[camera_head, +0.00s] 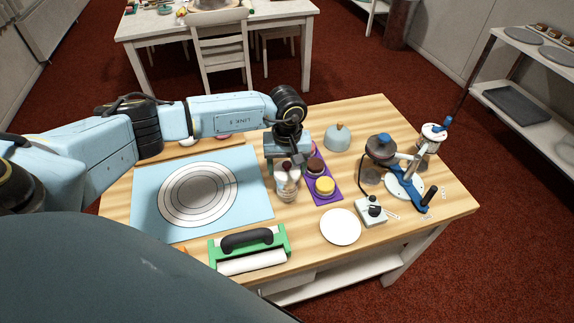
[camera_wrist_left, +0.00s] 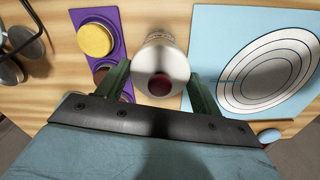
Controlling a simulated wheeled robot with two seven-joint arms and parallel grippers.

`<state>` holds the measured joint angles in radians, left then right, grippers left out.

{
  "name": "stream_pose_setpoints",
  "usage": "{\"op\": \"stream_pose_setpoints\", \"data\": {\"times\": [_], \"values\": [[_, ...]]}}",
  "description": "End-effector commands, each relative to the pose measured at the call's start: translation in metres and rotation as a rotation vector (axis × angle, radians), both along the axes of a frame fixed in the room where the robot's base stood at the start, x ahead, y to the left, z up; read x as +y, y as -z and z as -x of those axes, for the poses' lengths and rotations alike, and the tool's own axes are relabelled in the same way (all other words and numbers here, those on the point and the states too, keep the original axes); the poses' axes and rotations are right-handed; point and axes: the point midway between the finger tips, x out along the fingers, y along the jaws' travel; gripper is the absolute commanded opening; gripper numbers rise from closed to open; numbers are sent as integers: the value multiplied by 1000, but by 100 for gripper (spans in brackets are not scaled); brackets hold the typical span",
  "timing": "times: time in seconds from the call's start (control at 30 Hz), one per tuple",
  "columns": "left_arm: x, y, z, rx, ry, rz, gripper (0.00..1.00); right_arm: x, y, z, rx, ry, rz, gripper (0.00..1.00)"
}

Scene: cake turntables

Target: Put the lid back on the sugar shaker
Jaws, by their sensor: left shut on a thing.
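My left gripper (camera_head: 287,166) is shut on a pale round lid with a dark red knob (camera_wrist_left: 160,84). In the left wrist view the two green fingers of the left gripper (camera_wrist_left: 159,74) stand on either side of the lid. The pale sugar shaker (camera_head: 287,187) stands upright on the table, directly beneath the gripper in the head view. In the left wrist view only a small part of the shaker (camera_wrist_left: 159,39) shows past the lid's edge. I cannot tell whether lid and shaker touch. My right gripper is in neither view.
A blue mat (camera_head: 150,222) with a turntable (camera_head: 197,194) lies left. A green-framed roller (camera_head: 250,247) and white plate (camera_head: 341,226) are in front. A blue-grey dome (camera_head: 337,139) stands behind.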

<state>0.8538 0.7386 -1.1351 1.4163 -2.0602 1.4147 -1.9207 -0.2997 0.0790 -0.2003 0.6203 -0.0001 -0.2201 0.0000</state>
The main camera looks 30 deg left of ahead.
Motion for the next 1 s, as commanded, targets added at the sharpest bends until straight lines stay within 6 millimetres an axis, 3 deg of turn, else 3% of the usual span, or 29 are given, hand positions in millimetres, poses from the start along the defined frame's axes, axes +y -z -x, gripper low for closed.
{"op": "stream_pose_setpoints", "data": {"times": [1.0], "values": [[0,5,0,0,0,0,45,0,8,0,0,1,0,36]]}}
